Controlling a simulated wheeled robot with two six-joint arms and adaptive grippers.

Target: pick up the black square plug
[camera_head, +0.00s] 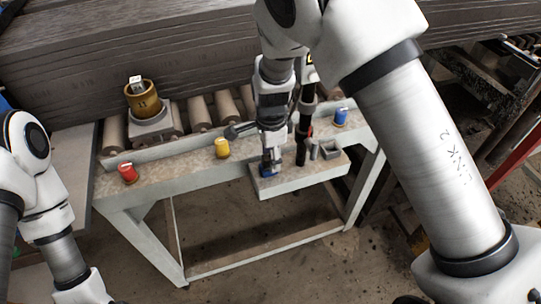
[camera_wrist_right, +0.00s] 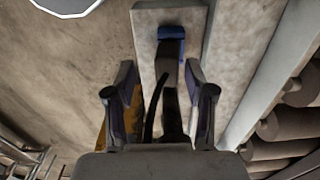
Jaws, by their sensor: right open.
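A small dark upright piece, which looks like the black square plug (camera_head: 301,155), stands on the pale slab (camera_head: 290,186) at the front of the bench. My right gripper (camera_head: 269,158) points down over the slab's left part, to the left of that piece, close to a blue piece (camera_head: 266,172). In the right wrist view my right gripper (camera_wrist_right: 160,72) is open, its fingers apart on both sides of a dark shape. The blue piece (camera_wrist_right: 172,33) lies ahead of the fingers; the dark shape partly covers it. My left arm shows at the left; its gripper is out of the picture.
A grey peg (camera_head: 314,151) and a hollow grey square piece (camera_head: 330,150) stand right of the dark piece. A brass-coloured cylinder (camera_head: 143,100) and rollers (camera_head: 200,112) are behind.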

